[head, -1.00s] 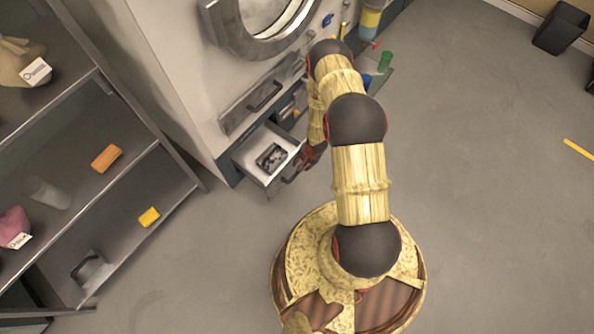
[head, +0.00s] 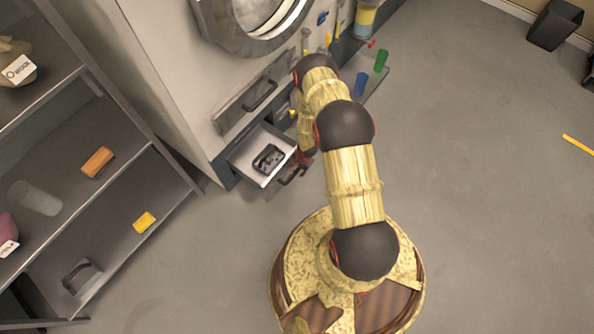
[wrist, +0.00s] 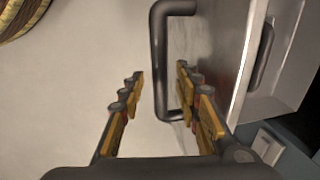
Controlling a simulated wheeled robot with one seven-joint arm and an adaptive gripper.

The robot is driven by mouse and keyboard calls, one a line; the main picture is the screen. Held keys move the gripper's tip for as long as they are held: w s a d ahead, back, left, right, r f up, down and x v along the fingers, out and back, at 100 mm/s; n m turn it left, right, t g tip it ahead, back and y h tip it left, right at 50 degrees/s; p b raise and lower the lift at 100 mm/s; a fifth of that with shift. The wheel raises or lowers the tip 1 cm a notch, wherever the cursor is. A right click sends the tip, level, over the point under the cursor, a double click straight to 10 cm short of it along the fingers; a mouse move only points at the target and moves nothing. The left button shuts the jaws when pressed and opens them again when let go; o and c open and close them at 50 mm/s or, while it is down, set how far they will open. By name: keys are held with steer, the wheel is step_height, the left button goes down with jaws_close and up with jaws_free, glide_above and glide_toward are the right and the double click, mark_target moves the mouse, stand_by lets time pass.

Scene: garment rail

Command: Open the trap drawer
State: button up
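The trap drawer (head: 250,160), a pale box low in the machine's front, stands pulled out with a dark-rimmed tray of small bits (head: 268,158) inside. Its dark bar handle (head: 291,174) is on its front face. My gripper (head: 306,157) is beside that front, partly hidden by my arm in the head view. In the wrist view, my gripper (wrist: 160,73) has its fingers apart, one on each side of a dark grey handle bar (wrist: 158,60). Gaps show beside the bar. Whether the bar lies fully between the fingertips or just beyond them is hard to tell.
A closed panel with a handle (head: 252,107) is above the drawer, under a round door (head: 250,25). A shelf rack (head: 130,165) stands at the left. Blue (head: 361,84) and green (head: 381,60) cups stand on a ledge beyond my arm.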

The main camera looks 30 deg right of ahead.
steer(key=c, duration=0.7)
jaws_close()
